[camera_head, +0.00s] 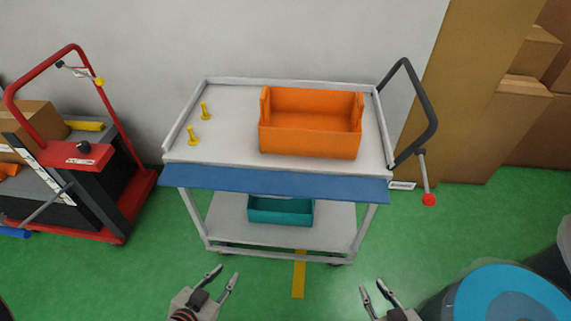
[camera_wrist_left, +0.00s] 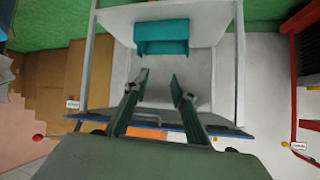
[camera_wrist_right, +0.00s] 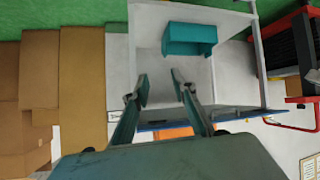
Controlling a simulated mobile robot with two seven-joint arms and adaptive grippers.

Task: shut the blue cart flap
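The blue flap (camera_head: 275,183) is a long flat panel along the front top edge of the grey cart (camera_head: 228,125). It projects at the near side, below the tray top; its exact angle is hard to tell. It also shows as a thin strip in the left wrist view (camera_wrist_left: 238,132) and the right wrist view (camera_wrist_right: 158,125). My left gripper (camera_head: 227,273) is open and empty, in front of and below the flap's left half. My right gripper (camera_head: 372,287) is open and empty, in front of and below its right end. Neither touches the cart.
An orange bin (camera_head: 310,142) and two yellow pegs (camera_head: 193,136) stand on the cart top. A teal bin (camera_head: 281,211) sits on the lower shelf. A dark handle with a red-knobbed lever (camera_head: 429,199) is at right. A red trolley (camera_head: 125,215) stands left, a blue-topped drum (camera_head: 505,295) near right.

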